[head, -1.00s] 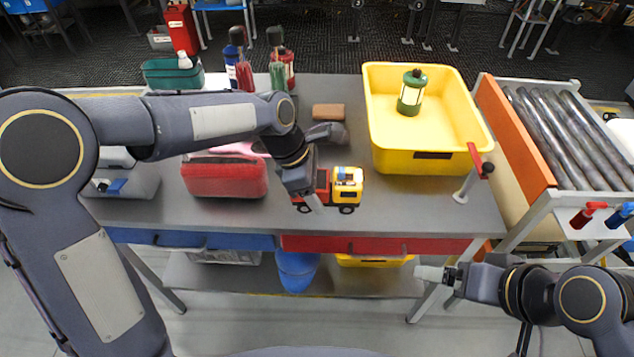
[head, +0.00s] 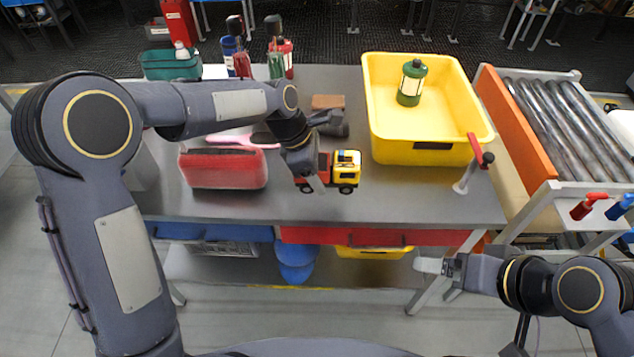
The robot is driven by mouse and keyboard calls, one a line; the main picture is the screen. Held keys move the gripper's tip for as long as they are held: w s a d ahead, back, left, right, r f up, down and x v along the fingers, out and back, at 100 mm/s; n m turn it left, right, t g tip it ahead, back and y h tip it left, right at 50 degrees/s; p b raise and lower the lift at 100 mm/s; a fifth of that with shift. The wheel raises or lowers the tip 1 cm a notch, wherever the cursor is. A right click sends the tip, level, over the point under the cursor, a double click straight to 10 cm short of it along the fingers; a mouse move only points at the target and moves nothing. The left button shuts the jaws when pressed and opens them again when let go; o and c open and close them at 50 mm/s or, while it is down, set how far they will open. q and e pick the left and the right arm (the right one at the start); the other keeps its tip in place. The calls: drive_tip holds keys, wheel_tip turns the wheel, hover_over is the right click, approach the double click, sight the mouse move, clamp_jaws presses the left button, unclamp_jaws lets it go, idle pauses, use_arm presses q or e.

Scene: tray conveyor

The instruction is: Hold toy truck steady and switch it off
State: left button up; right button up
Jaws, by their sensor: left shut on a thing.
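The toy truck (head: 346,167), with a yellow cab and a red body, stands on its black wheels on the grey table (head: 430,208), facing right. My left gripper (head: 312,182) is at the truck's rear, shut on its red body. The gripper and wrist hide part of the body, and I cannot make out a switch. My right gripper (head: 430,266) is in front of the table's front edge at the lower right, away from the truck. Its fingers look close together, but their gap is too small to judge.
A red handle on a post (head: 474,150) is near the tray. A red case (head: 222,168) lies at left. Rollers (head: 568,130) are at right. Table front right is clear.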

use_arm(q)
drive_tip(key=w+f, duration=0.1)
drive_tip(key=w, duration=0.1)
drive_tip(key=w+f, duration=0.1)
drive_tip(key=f, duration=0.1)
drive_tip(key=w+f, duration=0.2)
drive_tip(key=shift+w+a, duration=0.3)
drive_tip(key=shift+w+f, duration=0.3)
drive_tip(key=shift+f, duration=1.1)
drive_tip(key=shift+f, duration=0.2)
drive_tip(key=shift+f, duration=0.15)
drive_tip(key=o, duration=0.9)
drive_tip(key=shift+c, duration=0.3)
drive_tip(key=c, duration=0.8)
